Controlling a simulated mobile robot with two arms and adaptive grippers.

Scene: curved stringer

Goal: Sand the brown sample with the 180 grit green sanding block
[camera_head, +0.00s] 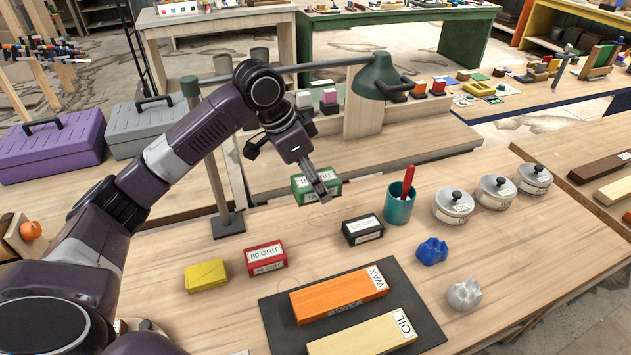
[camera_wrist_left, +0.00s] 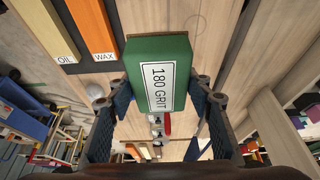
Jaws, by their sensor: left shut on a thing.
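The green 180 grit sanding block (camera_head: 303,188) is between the fingers of my left gripper (camera_head: 321,186), near the back edge of the workbench. In the left wrist view the green block (camera_wrist_left: 158,50) shows its 180 GRIT label, with a finger on each side. I cannot tell whether it touches the bench. An orange-brown board labelled WAX (camera_head: 335,298) lies on a dark mat (camera_head: 274,318), beside a pale board labelled OIL (camera_head: 365,339). A dark brown board (camera_head: 598,168) lies on another bench at the right. My right gripper is not in view.
A red 80 grit block (camera_head: 266,258), a yellow block (camera_head: 206,275) and a black block (camera_head: 362,229) stand around the mat.

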